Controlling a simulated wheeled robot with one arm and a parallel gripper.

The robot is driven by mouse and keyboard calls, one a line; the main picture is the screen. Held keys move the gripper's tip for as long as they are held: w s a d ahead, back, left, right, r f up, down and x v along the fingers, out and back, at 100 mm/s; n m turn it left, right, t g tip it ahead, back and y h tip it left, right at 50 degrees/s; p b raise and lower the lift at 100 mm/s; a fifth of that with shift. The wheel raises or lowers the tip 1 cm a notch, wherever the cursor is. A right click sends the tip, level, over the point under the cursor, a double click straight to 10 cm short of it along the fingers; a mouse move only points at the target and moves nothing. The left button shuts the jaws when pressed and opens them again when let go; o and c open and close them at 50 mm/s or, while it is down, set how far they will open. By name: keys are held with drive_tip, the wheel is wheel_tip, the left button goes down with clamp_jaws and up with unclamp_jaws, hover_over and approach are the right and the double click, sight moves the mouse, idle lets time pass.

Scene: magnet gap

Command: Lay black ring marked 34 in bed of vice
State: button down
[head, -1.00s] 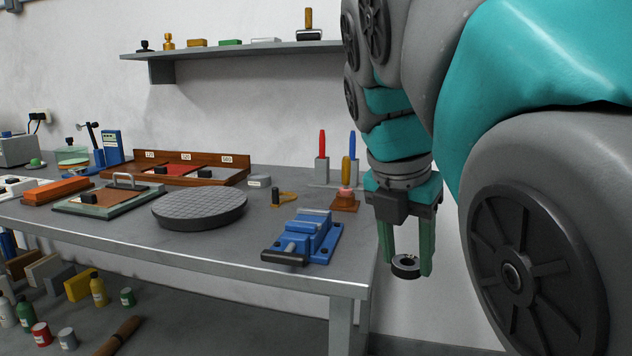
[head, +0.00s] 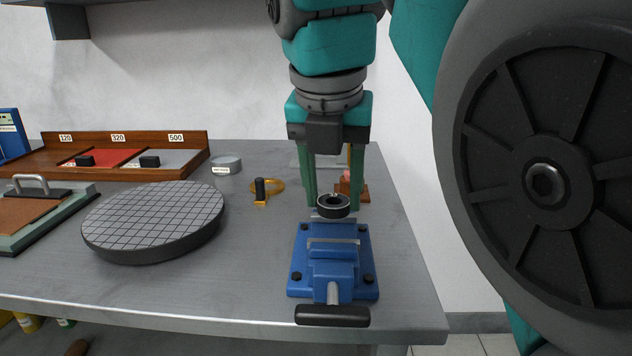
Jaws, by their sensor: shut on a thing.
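A black ring (head: 333,212) with a light inner edge is between the green fingers of my gripper (head: 333,203), which is shut on it. I cannot read a mark on the ring. The blue vice (head: 333,262) stands near the front right of the table, its dark handle (head: 332,315) toward me. The ring shows over the back end of the vice, roughly level and just behind the pale jaw plates. I cannot tell whether the ring touches the vice or hangs above it.
A round gridded plate (head: 155,218) lies left of the vice. A brass piece with a black knob (head: 262,192), a round tin (head: 227,165) and a wooden tray (head: 122,143) are behind. A brown stand (head: 353,190) is close behind my gripper. The table's right edge is near.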

sight(334, 232)
drive_tip(key=shift+f, duration=0.1)
drive_tip(key=shift+s+b+x, duration=0.15)
drive_tip(key=shift+b+x, duration=0.15)
drive_tip(key=shift+x, duration=0.4)
drive_tip(key=shift+s+b+x, duration=0.15)
drive_tip(key=shift+b+x, duration=0.1)
drive_tip(key=shift+x, duration=0.45)
drive_tip(key=shift+f, duration=0.3)
drive_tip(key=c, duration=0.7)
unclamp_jaws()
drive_tip(key=shift+c, duration=0.2)
drive_tip(key=shift+o, duration=0.3)
drive_tip(key=o, duration=0.5)
drive_tip(key=shift+r, duration=0.1)
